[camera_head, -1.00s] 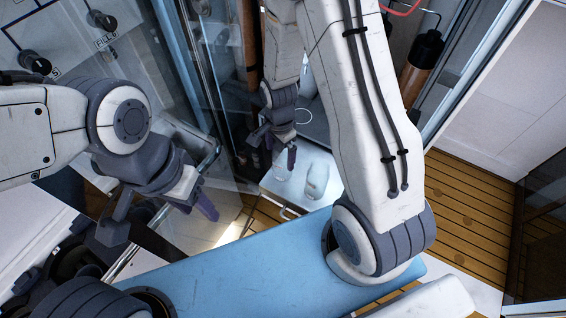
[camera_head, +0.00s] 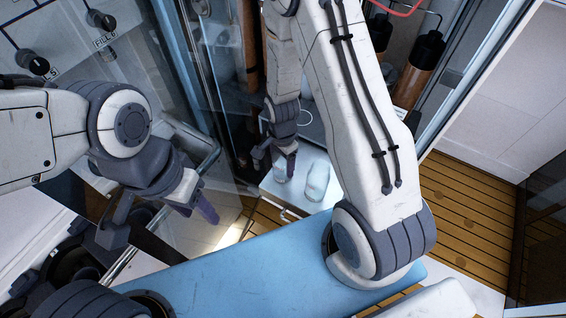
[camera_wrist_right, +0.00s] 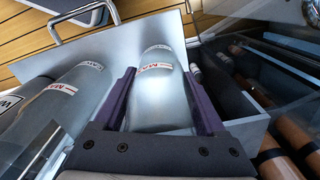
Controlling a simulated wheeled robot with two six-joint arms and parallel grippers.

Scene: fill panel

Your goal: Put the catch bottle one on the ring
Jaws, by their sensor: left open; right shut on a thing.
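My right gripper (camera_head: 275,163) is at the white tray in the head view. It is shut on a pale, clear bottle (camera_wrist_right: 158,95) with a red-and-white label, which stands between the purple fingers in the right wrist view. The same bottle shows small below the gripper in the head view (camera_head: 282,172). I cannot tell whether it is lifted. A second similar bottle (camera_head: 316,180) stands beside it, also seen in the right wrist view (camera_wrist_right: 78,92). A thin white ring (camera_head: 304,117) lies behind them. My left gripper (camera_head: 160,212) is open and empty at the left.
A white tray (camera_head: 268,192) with a metal handle (camera_wrist_right: 70,20) bears the bottles. Another labelled bottle (camera_wrist_right: 18,108) is at the wrist view's left edge. Glass panels stand close to the left. Brown cylinders (camera_head: 418,70) hang at the back right. A blue surface (camera_head: 240,270) is in front.

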